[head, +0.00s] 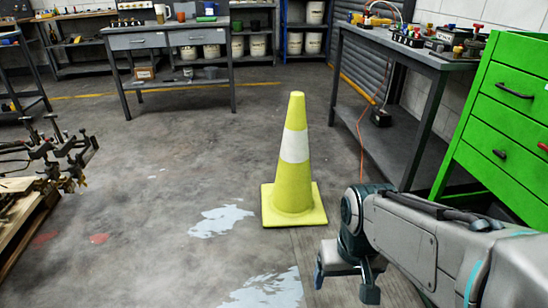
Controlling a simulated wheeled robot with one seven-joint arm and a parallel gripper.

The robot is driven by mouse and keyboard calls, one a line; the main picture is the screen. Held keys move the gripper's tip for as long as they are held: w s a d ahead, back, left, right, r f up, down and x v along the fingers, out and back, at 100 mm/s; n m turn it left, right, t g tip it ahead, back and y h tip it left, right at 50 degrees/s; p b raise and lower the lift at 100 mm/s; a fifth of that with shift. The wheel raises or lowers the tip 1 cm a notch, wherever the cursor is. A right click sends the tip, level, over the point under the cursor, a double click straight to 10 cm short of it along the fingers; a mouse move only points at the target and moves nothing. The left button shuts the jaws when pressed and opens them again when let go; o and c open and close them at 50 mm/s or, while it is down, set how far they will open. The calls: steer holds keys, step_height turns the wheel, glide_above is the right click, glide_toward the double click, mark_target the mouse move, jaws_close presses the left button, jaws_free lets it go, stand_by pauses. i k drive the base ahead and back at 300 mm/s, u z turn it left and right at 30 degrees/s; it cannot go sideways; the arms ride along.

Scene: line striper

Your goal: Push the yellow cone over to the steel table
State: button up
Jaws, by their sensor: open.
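The yellow cone (293,180) with a white band stands upright on the concrete floor in the middle of the head view. A grey steel table (183,27) with drawers stands behind it at the back left, with mugs and small items on top. A second grey steel table (422,57) is close at the right of the cone, with several devices on it. I cannot tell which table is meant. My gripper (344,283) is open and empty, low in front of and to the right of the cone, apart from it.
A green drawer cabinet (500,125) stands at the right. A wooden pallet (28,215) with metal parts is at the left. An orange cord (361,140) hangs by the right table. The floor (160,180) between cone and back table is clear, with pale patches.

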mark_target(293, 201)
steer(key=u, duration=1.05)
steer(key=i, duration=3.3)
steer(key=z, duration=3.2)
